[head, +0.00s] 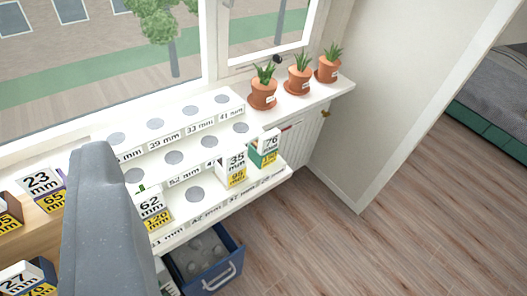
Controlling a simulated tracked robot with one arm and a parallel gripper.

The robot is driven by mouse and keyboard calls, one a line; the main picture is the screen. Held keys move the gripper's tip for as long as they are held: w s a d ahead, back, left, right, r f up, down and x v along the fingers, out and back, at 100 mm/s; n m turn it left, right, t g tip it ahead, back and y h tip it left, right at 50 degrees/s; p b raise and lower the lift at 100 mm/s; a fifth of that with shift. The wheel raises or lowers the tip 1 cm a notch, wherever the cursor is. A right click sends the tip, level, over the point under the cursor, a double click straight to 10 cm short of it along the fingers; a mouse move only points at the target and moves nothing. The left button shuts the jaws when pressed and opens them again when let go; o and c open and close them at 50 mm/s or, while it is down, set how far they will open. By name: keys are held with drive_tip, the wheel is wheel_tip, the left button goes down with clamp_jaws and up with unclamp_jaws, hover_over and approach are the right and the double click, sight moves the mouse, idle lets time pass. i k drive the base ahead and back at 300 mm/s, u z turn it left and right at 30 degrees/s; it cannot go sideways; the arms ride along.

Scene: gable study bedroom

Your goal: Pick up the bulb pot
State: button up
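Three terracotta pots with green shoots stand in a row on the white window sill, each with a small white label too small to read: a left pot (262,94), a middle pot (299,80) and a right pot (328,69). I cannot tell which is the bulb pot. A small green tip (142,188) shows behind the 62 mm box; what it belongs to is hidden. A grey part of mine, seemingly my gripper (103,215), rises at the left, well apart from the three pots. Its fingertips cannot be made out.
A white stepped rack (225,202) with grey discs and size labels stands below the window. Boxes marked 62 mm (150,207), 35 mm (235,165) and 76 (267,146) stand on it. A blue drawer (208,262) is open below. Wooden floor (330,245) is clear at right.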

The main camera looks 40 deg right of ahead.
sight(262, 153)
drive_tip(key=z, duration=0.5)
drive_tip(key=i, duration=0.95)
drive_tip(key=u, duration=0.15)
